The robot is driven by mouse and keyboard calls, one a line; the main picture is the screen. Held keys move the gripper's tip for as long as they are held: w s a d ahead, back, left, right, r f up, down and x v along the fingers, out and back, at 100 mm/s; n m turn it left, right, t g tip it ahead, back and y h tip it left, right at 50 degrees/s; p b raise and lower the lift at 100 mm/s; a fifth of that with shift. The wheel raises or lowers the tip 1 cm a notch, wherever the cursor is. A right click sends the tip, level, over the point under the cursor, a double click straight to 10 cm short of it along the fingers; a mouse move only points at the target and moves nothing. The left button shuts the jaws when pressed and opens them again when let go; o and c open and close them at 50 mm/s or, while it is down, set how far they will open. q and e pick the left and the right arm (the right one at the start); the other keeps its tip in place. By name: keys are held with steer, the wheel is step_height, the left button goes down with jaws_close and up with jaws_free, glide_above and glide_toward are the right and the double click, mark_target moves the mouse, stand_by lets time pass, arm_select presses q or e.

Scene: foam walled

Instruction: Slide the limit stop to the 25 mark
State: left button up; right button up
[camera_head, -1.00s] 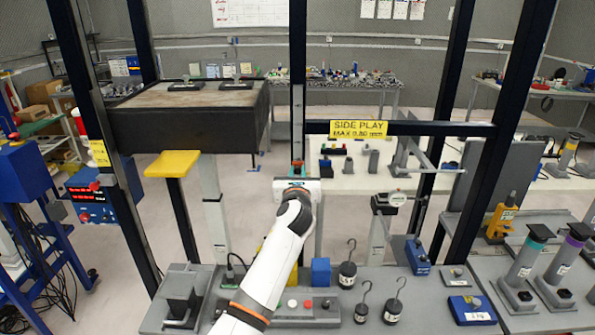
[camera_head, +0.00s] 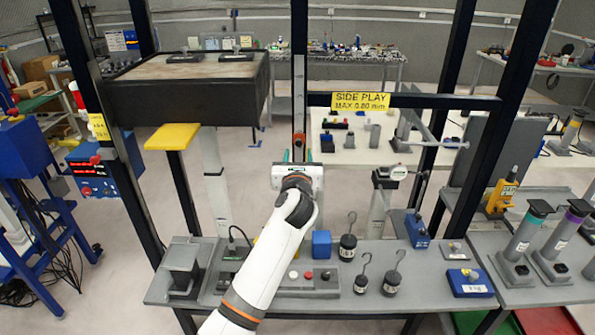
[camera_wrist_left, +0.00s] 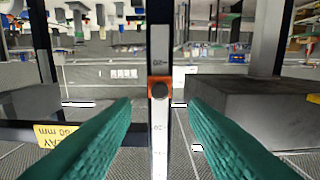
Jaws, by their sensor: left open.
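The limit stop (camera_head: 299,141) is a small orange block on the vertical scale post in the head view. In the left wrist view the stop (camera_wrist_left: 159,88) shows a dark round knob and sits on a pale scale strip (camera_wrist_left: 160,45). The wrist picture is upside down. A number shows on either side of the stop, too small to read surely. My left gripper (camera_head: 297,156) is open in front of the post. Its two teal fingers (camera_wrist_left: 159,108) are spread on either side of the strip, apart from the stop. My right gripper is out of view.
A yellow side-play sign (camera_head: 359,102) hangs on the crossbar right of the post. A black platform (camera_head: 190,90) stands to the left. Hooked weights (camera_head: 348,247) and a blue block (camera_head: 321,243) stand on the grey bench (camera_head: 420,275) below.

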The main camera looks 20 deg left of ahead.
arm_select(q)
steer(key=v, duration=0.6)
steer(key=shift+b, duration=0.4)
steer(key=shift+s, duration=0.1)
